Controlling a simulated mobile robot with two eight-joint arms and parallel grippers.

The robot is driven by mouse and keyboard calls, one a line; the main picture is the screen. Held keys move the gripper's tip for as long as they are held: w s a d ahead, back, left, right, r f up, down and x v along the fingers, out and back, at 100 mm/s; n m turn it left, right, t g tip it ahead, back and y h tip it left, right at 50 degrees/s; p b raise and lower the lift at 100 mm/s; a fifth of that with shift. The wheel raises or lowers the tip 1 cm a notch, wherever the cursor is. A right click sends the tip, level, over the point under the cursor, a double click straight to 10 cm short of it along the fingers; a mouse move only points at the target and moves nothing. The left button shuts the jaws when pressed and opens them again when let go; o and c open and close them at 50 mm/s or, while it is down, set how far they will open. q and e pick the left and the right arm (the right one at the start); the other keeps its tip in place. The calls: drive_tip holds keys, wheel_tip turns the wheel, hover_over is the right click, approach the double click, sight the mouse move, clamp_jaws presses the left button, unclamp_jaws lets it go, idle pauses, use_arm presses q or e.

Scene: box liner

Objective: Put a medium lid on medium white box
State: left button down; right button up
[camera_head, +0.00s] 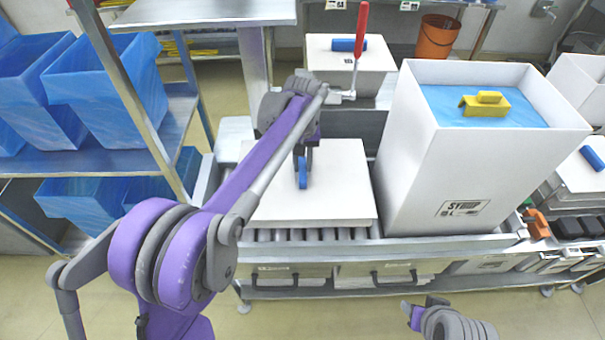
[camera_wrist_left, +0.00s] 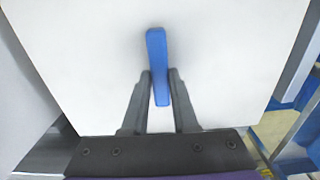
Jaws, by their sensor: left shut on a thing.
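A flat white lid (camera_head: 335,195) with an upright blue handle (camera_head: 302,170) lies at the rollers, left of a tall white box. My left gripper (camera_head: 303,160) is shut on this handle; in the left wrist view its fingers (camera_wrist_left: 160,88) stand on both sides of the blue handle (camera_wrist_left: 157,60), over the white lid (camera_wrist_left: 215,70). Whether a box is under the lid is not clear. The tall white box (camera_head: 420,175) has an open top, with blue material and a yellow handled piece (camera_head: 485,104) inside. My right gripper (camera_head: 415,312) is partly in view at the bottom; its opening is unclear.
Another white box (camera_head: 335,65) with a blue handle stands behind. Blue bins (camera_head: 110,85) fill the left rack. The roller conveyor (camera_head: 310,236) shows at the lid's front edge. A white lid with a blue handle (camera_head: 592,158) lies far right.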

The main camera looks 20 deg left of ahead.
sight(303, 180)
use_arm(q)
drive_tip(key=s+r, duration=0.1)
drive_tip(key=s, duration=0.1)
drive_tip(key=s+d+r, duration=0.1)
drive_tip(key=s, duration=0.1)
drive_tip(key=shift+s+d+r, duration=0.1)
drive_tip(key=shift+d+r, duration=0.05)
drive_tip(key=shift+r, duration=0.05)
drive_tip(key=s, duration=0.3)
drive_tip(key=s+d, duration=0.1)
drive_tip(key=s, duration=0.1)
drive_tip(key=s+d+r, duration=0.1)
drive_tip(key=s, duration=0.2)
drive_tip(key=shift+s+d+r, duration=0.1)
drive_tip(key=shift+s+d, duration=0.1)
drive_tip(key=shift+s, duration=0.15)
drive_tip(key=s+d+r+p, duration=0.1)
drive_tip(key=s+d+p, duration=0.1)
drive_tip(key=s, duration=0.6)
drive_tip(key=s+d+r+p, duration=0.1)
drive_tip(key=s+d+p, duration=0.1)
drive_tip(key=s, duration=0.6)
drive_tip(key=shift+d+p, duration=0.3)
use_arm(e)
drive_tip(key=shift+w+r, duration=0.2)
drive_tip(key=shift+r, duration=0.7)
drive_tip(key=shift+w+r, duration=0.25)
drive_tip(key=shift+r, duration=0.7)
drive_tip(key=shift+w+r, duration=0.2)
drive_tip(key=shift+r, duration=0.7)
